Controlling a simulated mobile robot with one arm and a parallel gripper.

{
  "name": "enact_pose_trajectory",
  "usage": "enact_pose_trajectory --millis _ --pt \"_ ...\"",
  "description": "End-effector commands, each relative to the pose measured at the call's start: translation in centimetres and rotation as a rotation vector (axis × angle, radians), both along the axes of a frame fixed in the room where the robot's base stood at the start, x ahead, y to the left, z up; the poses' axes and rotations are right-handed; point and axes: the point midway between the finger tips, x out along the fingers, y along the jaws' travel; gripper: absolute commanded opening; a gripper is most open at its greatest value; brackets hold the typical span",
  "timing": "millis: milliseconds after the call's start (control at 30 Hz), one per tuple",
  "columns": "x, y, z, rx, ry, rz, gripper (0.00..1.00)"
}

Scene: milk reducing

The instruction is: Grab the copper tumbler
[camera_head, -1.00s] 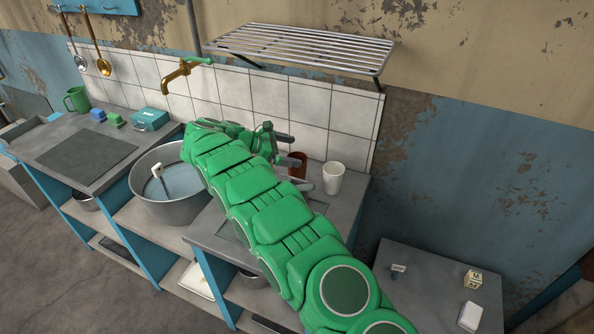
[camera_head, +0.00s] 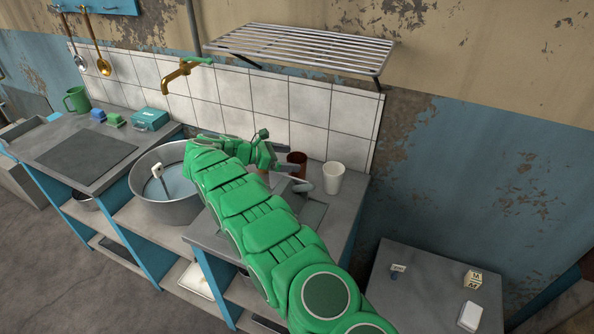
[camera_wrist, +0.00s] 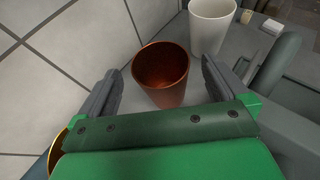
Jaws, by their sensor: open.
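The copper tumbler (camera_head: 297,163) stands upright on the counter by the tiled wall, partly hidden behind my gripper in the head view. In the wrist view the copper tumbler (camera_wrist: 164,75) is open-topped and empty, just ahead of and between my two fingers. My gripper (camera_wrist: 160,80) is open, with one finger on each side of the tumbler. The left finger looks close to its side; I cannot tell whether either finger touches it. The gripper (camera_head: 285,164) also shows in the head view, over the counter right of the sink basin.
A white cup (camera_head: 333,177) stands right of the tumbler, and close beyond my right finger in the wrist view (camera_wrist: 211,25). The tiled wall (camera_wrist: 60,60) is close on the left. A metal rack (camera_head: 300,46) hangs above. A basin (camera_head: 165,190) stands left.

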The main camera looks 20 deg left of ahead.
Motion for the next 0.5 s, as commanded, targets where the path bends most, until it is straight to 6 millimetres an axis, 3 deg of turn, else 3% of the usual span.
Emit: enact_pose_trajectory --millis 500 --pt "2.3 -2.6 -1.5 0.001 -0.001 0.0 1.0"
